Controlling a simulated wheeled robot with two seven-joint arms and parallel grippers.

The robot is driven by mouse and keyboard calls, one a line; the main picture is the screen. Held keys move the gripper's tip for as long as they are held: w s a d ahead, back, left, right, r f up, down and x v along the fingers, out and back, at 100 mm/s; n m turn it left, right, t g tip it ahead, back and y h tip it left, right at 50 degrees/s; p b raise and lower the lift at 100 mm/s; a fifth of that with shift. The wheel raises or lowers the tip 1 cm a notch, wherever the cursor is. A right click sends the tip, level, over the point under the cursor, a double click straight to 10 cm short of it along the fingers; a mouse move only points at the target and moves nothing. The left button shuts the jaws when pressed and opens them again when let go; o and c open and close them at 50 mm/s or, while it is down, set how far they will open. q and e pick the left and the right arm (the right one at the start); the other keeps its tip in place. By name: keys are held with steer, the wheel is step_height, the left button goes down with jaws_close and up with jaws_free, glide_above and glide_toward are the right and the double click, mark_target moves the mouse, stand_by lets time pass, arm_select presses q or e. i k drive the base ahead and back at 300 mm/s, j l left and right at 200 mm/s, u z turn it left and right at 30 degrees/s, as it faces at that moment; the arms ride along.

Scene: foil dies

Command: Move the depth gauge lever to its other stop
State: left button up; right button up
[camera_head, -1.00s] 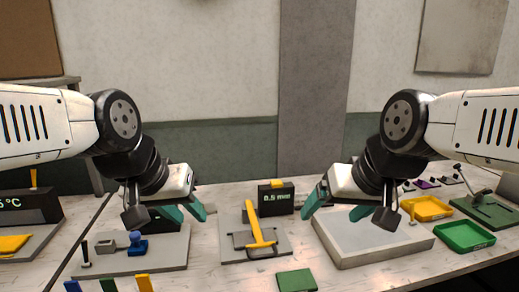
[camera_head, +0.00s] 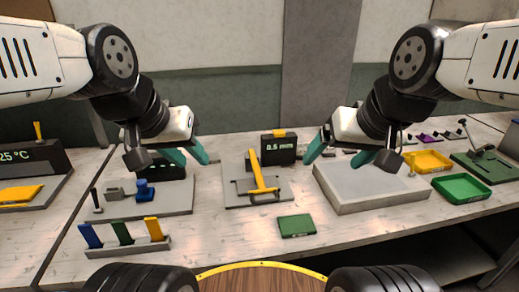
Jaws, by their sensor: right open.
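The depth gauge (camera_head: 232,200) is a grey plate with a yellow lever (camera_head: 258,175) standing up from it. The lever leans a little, with its top to the left and a yellow crossbar near its foot. Behind it a dark display (camera_head: 281,150) reads 0.5 mm and has a yellow piece on top. My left gripper (camera_head: 192,160) is open and empty, in the air to the left of the lever. My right gripper (camera_head: 338,157) is open and empty, in the air to its right. Neither gripper touches the gauge.
A grey block (camera_head: 350,205) lies right of the gauge. A green pad (camera_head: 297,226) lies in front. Left stand a plate with a blue piece (camera_head: 144,190) and a rack with coloured tabs (camera_head: 122,240). Yellow (camera_head: 428,160) and green (camera_head: 461,187) trays are at right.

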mark_target(262, 189)
steer(key=k+l+z, duration=0.15)
steer(key=k+l, duration=0.65)
